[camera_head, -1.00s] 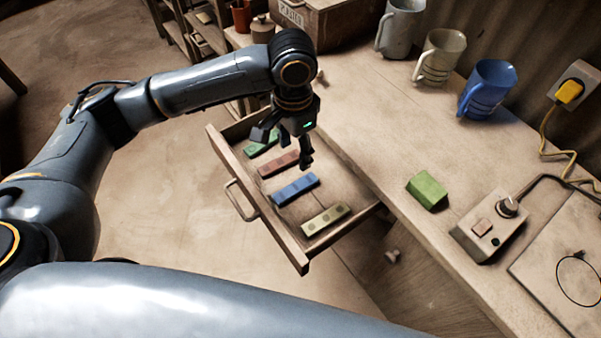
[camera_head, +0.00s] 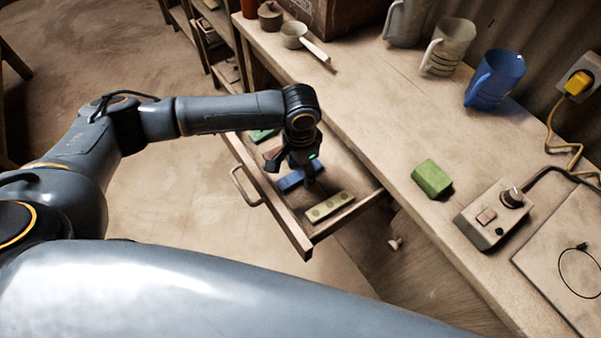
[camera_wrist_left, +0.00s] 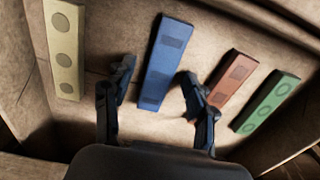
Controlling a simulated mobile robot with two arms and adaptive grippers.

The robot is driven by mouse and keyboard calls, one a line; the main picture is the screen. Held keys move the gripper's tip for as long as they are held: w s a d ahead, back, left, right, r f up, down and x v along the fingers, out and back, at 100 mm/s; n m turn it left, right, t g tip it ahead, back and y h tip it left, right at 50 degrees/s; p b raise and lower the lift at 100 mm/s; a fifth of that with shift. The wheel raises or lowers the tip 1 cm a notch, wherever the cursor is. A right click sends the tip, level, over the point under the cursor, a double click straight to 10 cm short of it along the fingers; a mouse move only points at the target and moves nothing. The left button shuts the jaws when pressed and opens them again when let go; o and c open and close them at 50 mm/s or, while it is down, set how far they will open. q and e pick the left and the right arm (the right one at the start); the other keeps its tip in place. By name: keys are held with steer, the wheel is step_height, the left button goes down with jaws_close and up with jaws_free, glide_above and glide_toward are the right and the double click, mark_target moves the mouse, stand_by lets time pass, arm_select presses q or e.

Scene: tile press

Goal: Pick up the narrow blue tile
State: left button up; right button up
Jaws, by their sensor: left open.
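The narrow blue tile (camera_head: 291,181) lies in the open drawer (camera_head: 305,243), partly hidden by my left gripper in the head view. My left gripper (camera_head: 297,175) is open and points down over it. In the left wrist view the blue tile (camera_wrist_left: 165,62) with dark square marks lies between the two spread fingers of my left gripper (camera_wrist_left: 158,92). Neither finger is clearly touching it. A cream tile (camera_head: 330,204) lies on one side of it, and red (camera_wrist_left: 232,78) and green (camera_wrist_left: 265,103) tiles on the other. My right gripper is not in view.
The drawer's walls surround the tiles. On the worktop (camera_head: 375,130) are a green block (camera_head: 431,179), a control box (camera_head: 492,219), a blue mug (camera_head: 494,79), other mugs and a small pan (camera_head: 294,35). The worktop's middle is clear.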

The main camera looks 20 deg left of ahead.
arm_select(q)
jaws_close()
steer(key=shift+r, duration=0.15)
